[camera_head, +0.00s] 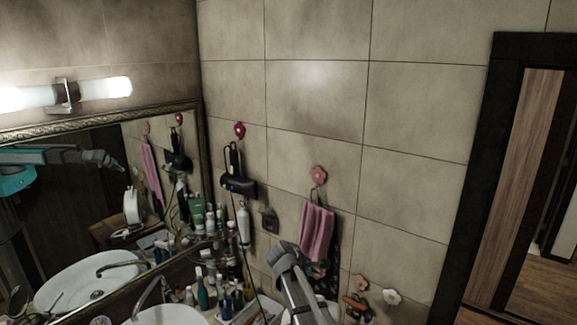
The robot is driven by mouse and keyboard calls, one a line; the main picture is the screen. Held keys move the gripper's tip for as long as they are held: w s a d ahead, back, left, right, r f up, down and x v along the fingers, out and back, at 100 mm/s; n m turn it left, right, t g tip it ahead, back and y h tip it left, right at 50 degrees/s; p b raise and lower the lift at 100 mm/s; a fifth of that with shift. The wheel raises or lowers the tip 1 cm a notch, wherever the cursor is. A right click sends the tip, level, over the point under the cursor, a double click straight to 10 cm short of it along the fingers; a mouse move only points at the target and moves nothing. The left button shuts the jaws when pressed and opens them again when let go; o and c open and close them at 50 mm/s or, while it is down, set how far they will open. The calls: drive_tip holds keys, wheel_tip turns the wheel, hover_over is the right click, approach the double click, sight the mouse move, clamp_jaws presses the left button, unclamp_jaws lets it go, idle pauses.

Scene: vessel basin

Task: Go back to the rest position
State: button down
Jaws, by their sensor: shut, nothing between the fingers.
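My gripper (277,260) shows at the bottom middle, at the end of my grey arm, which reaches up from the lower edge. Its fingers are small and dark here; it is shut and holds nothing. It appears in front of the tiled wall, left of a hanging pink towel (316,235) and above the cluttered washbasin shelf. I cannot tell its exact distance from the towel. The mirror (70,215) at left reflects a grey and teal arm stretched to the right.
A white washbasin (168,314) with a tap is at bottom left. Several bottles (203,289) crowd beside it. A hair dryer (238,184) hangs on the wall. Flower hooks (318,175) stick out. A dark door frame (470,180) stands at right. The upper wall is clear.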

drive_tip(key=s+d+f+m+g+y, duration=0.1)
drive_tip(key=s+d+f+m+y, duration=0.15)
drive_tip(key=s+m, duration=0.35)
drive_tip(key=s+d+f+m+g+y, duration=0.1)
drive_tip(key=s+d+m+g+y, duration=0.2)
drive_tip(key=s, duration=0.6)
drive_tip(key=s+d+f+m+y, duration=0.2)
drive_tip(key=s+d+m, duration=0.1)
drive_tip(key=s+m, duration=0.35)
drive_tip(key=s+f+g+b, duration=0.1)
drive_tip(key=s+f+b, duration=0.2)
drive_tip(key=f+b, duration=2.3)
drive_tip(key=shift+a+n, duration=0.15)
drive_tip(key=shift+n, duration=0.3)
